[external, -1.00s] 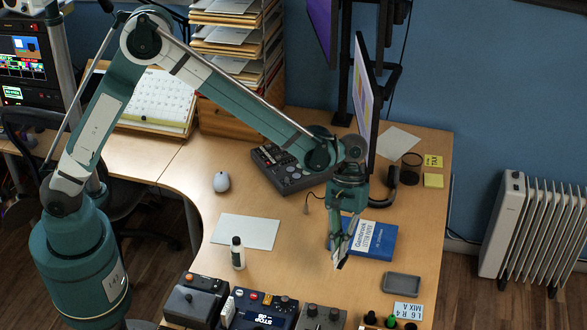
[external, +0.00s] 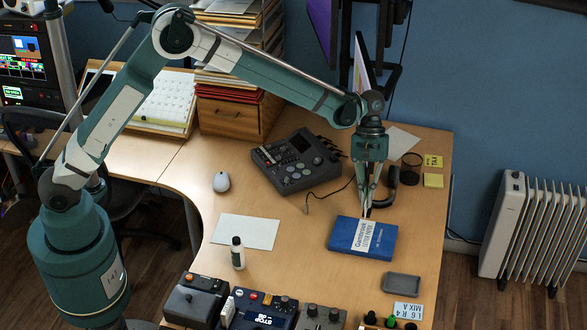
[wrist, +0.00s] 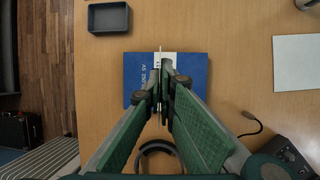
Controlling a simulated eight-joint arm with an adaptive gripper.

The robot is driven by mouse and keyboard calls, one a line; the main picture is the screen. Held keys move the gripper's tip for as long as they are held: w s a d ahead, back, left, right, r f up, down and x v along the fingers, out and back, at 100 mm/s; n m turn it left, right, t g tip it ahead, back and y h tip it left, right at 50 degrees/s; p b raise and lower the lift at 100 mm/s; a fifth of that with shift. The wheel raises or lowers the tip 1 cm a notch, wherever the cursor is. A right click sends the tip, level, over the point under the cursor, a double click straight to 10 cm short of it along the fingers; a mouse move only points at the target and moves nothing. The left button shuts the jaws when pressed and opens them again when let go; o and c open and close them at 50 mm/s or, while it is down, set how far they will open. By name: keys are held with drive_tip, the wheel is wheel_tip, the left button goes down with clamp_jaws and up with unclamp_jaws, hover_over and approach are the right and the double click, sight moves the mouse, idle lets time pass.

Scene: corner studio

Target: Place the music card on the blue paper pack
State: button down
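The blue paper pack (external: 382,243) lies flat on the desk, with a white label band across its top. It also shows in the wrist view (wrist: 196,76). My gripper (external: 367,208) points down above the pack, near its back edge in the external view. In the wrist view my gripper (wrist: 162,82) has its fingers closed around a thin pale card (wrist: 160,53), seen edge-on, which looks like the music card. The card stands on edge between the fingers, over the pack's label. Its printed face cannot be seen, and whether it touches the pack is unclear.
A grey tray (external: 402,284) sits in front of the pack; headphones (external: 388,186) and a monitor (external: 364,80) stand behind it.

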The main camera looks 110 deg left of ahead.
drive_tip(key=shift+f, duration=0.1)
hover_over(363, 235)
drive_tip(key=shift+d+f+b, duration=0.1)
drive_tip(key=shift+f+b, duration=0.35)
drive_tip(key=shift+f, duration=2.6)
drive_tip(key=shift+f, duration=0.1)
drive_tip(key=shift+f+b, duration=0.3)
drive_tip(key=shift+f, duration=1.5)
drive_tip(key=shift+f, duration=0.1)
drive_tip(key=c, duration=2.7)
unclamp_jaws()
